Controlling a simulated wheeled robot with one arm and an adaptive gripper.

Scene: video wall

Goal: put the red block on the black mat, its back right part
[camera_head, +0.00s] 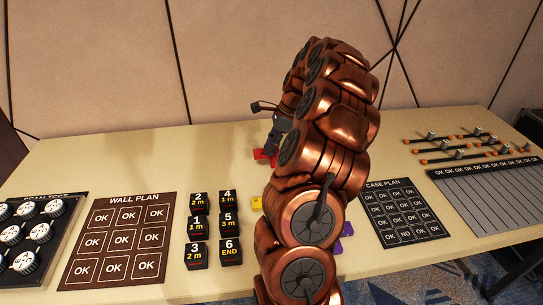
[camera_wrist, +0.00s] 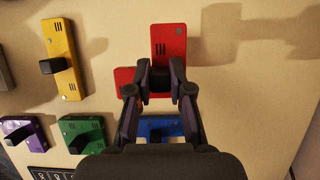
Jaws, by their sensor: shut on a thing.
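My gripper (camera_wrist: 160,82) is shut on the red block's black grip in the wrist view. The red block (camera_wrist: 168,43) is a flat bar with slots and a round spot, reaching up beyond the fingers. More red (camera_wrist: 125,80) shows left of the fingers; whether it is a separate piece I cannot tell. In the head view red (camera_head: 263,156) shows beside my arm, which hides most of my gripper there. The black mat, headed CASE PLAN (camera_head: 409,228), lies on the table right of my arm, with rows of cells marked OK and one NO.
In the wrist view, yellow (camera_wrist: 62,58), purple (camera_wrist: 22,130), green (camera_wrist: 82,133) and blue (camera_wrist: 160,127) blocks lie near my gripper. A brown WALL PLAN mat (camera_head: 84,272) and black numbered blocks (camera_head: 197,227) stand left. Orange-ended rods (camera_head: 452,157) lie back right.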

